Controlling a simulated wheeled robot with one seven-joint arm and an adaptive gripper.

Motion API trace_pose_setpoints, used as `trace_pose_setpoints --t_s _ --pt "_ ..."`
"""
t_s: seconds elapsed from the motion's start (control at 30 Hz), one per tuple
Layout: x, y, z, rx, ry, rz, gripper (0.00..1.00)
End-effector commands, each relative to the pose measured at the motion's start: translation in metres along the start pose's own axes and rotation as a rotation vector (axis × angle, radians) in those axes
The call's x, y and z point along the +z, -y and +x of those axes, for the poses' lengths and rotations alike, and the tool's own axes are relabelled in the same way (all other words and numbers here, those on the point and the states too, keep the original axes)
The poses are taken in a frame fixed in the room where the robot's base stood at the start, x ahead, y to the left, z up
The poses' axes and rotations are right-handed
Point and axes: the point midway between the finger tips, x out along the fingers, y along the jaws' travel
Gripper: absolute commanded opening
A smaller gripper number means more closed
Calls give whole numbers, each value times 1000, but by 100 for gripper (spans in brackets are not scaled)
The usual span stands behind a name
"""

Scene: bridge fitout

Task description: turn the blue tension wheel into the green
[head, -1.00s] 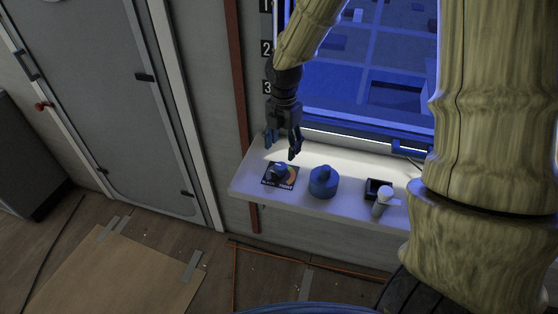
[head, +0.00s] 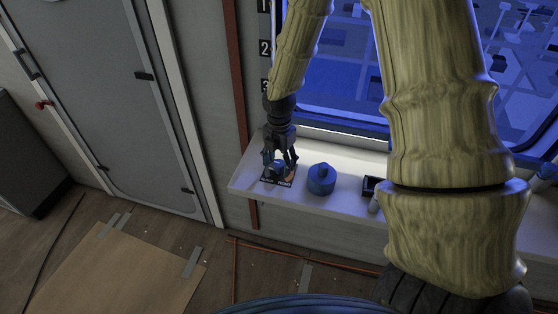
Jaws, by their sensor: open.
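The blue tension wheel (head: 275,168) sits on a small dark dial plate (head: 284,182) near the left end of the white shelf. An orange arc shows on the plate's right side; I cannot make out a green part at this size. My gripper (head: 279,164) points down right over the wheel, its fingers open on either side of it. The fingers hide part of the wheel and plate. I cannot tell whether they touch the wheel.
A blue round container with a knob (head: 321,180) stands on the shelf (head: 345,187) just right of the plate. A dark box (head: 370,186) and a white item (head: 374,205), partly hidden by my arm, stand farther right. The window (head: 350,105) is behind.

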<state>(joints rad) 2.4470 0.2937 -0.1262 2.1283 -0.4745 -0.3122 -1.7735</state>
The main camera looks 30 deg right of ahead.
Motion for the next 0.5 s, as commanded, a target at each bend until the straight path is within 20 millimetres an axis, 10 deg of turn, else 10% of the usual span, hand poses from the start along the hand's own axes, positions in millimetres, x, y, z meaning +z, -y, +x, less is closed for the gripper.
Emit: trace_pose_setpoints --t_s 0.2,0.5 --pt "0 0 0 0 0 0 58" --pt "0 0 0 0 0 0 13"
